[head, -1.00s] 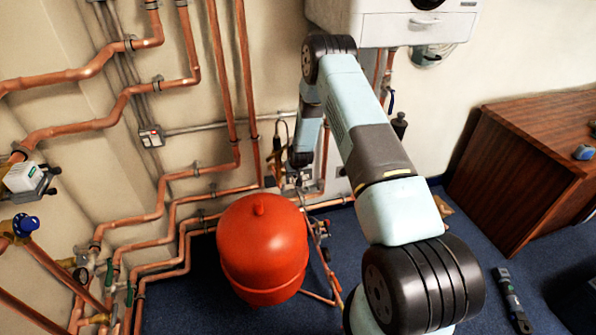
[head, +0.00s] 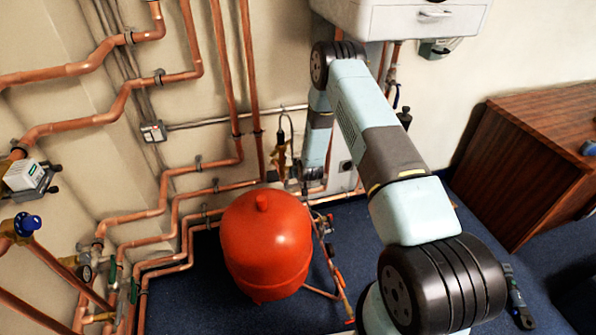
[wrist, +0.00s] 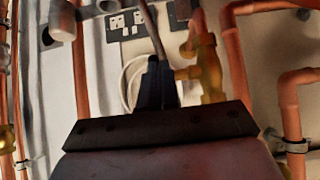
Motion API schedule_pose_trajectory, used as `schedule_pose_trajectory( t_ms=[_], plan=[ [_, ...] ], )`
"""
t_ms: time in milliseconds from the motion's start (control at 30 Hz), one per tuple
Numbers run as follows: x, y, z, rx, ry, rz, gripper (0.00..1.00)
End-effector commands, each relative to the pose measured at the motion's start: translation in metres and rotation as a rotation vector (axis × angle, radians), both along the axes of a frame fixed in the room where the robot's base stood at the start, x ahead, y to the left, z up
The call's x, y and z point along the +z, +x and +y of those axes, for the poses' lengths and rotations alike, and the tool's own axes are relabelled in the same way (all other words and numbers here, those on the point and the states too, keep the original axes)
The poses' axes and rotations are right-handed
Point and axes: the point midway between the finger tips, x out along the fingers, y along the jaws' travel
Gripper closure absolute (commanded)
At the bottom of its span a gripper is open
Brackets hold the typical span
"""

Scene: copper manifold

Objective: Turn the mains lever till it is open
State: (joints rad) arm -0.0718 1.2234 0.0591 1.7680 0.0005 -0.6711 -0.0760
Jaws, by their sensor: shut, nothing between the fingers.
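I cannot tell for sure which fitting is the mains lever. A brass valve fitting (wrist: 207,68) stands just beyond and right of my gripper (wrist: 155,75) in the wrist view. Brass fittings (head: 281,155) also show on the wall pipes behind the red vessel in the head view. My gripper is shut and empty, its dark fingers together and pointing at the wall, apparently apart from the brass. In the head view the arm's end reaches down beside these fittings, and the fingertips are too small to make out.
A red expansion vessel (head: 266,245) stands in front of the pipes. Copper pipes (head: 220,70) run over the wall. A blue-handled valve (head: 27,223) is at the left. A white boiler (head: 420,18) hangs above the arm. A wooden desk (head: 535,150) stands right. Wall sockets (wrist: 124,23) lie behind the gripper.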

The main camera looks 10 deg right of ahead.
Motion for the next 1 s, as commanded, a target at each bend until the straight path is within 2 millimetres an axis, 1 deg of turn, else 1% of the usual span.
schedule_pose_trajectory(
  t_ms=[400, 800, 1000],
  plan=[
    [-0.020, -0.003, 0.001, 0.001, 0.000, 0.003, 1.00],
    [-0.036, 0.001, 0.002, 0.003, -0.001, 0.003, 1.00],
    [-0.040, 0.004, 0.003, 0.003, 0.000, 0.001, 1.00]
  ],
)
